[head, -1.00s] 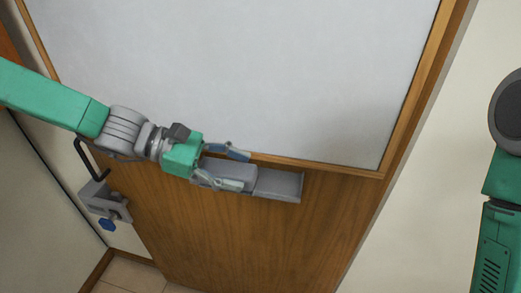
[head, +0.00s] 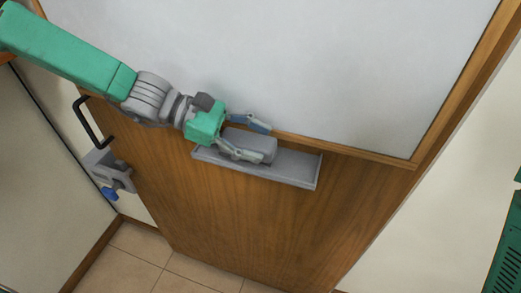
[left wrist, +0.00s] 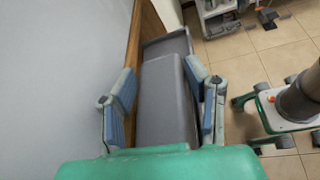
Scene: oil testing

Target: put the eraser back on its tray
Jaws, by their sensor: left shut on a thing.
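The eraser (head: 251,145) is a grey block with rounded edges. My left gripper (head: 255,139) is shut on it, with one finger along each long side. In the left wrist view the eraser (left wrist: 165,105) lies lengthwise between the two fingers. The tray (head: 297,169) is a narrow grey ledge with a low rim, under the whiteboard. The eraser is over its left and middle part; I cannot tell whether it touches the tray floor. The tray's far end (left wrist: 168,44) shows bare beyond the eraser in the left wrist view. My right gripper is not in view.
The whiteboard (head: 280,60) in its wooden frame rises directly behind the tray. A wooden panel (head: 240,215) is below it. A black handle with a grey bracket (head: 107,170) is at the left. The right part of the tray is free.

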